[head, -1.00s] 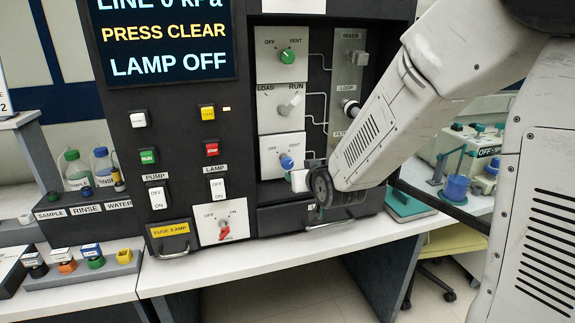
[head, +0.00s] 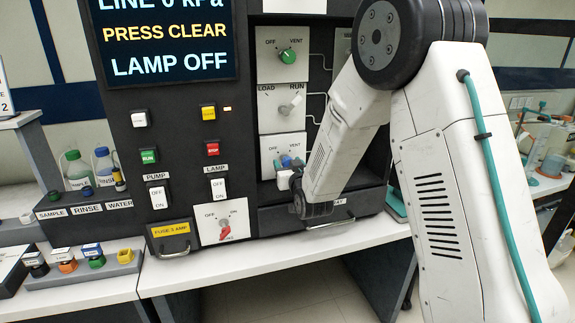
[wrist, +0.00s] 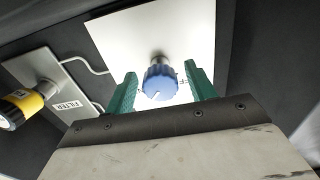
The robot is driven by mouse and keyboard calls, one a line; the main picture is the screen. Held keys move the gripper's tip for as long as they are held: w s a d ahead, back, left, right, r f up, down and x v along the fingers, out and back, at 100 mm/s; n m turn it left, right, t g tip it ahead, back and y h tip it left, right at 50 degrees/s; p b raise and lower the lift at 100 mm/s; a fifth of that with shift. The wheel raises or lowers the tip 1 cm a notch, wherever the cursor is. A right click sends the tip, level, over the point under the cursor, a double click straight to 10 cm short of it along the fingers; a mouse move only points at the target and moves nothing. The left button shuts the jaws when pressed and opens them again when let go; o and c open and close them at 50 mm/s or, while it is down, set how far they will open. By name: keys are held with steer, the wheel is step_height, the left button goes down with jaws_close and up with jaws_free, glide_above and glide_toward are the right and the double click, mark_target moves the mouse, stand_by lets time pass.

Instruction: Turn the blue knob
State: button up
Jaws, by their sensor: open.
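The blue knob (head: 287,161) sits on a white panel marked OFF and VENT, the lowest of three knob panels on the dark machine. In the wrist view the blue knob (wrist: 160,82) sticks out on its shaft, with a white pointer line on its face. My gripper (wrist: 160,88) is open, with one green finger on each side of the knob. A gap shows on both sides, so the fingers do not visibly touch it. In the head view my gripper (head: 290,167) is at the knob and partly hides the panel's lower part.
A green knob (head: 288,57) and a grey LOAD/RUN knob (head: 285,110) sit above. A yellow-and-black FILTER fitting (wrist: 20,108) is to the left in the wrist view.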

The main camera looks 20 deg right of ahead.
steer(key=shift+w, duration=0.2)
steer(key=c, duration=1)
steer(key=shift+o, duration=0.2)
steer(key=shift+n, duration=0.4)
steer(key=n, duration=0.3)
steer(key=shift+n, duration=0.4)
steer(key=n, duration=0.4)
steer(key=shift+d+n, duration=0.1)
steer(key=shift+n, duration=0.2)
steer(key=n, duration=0.8)
steer(key=shift+n, duration=0.3)
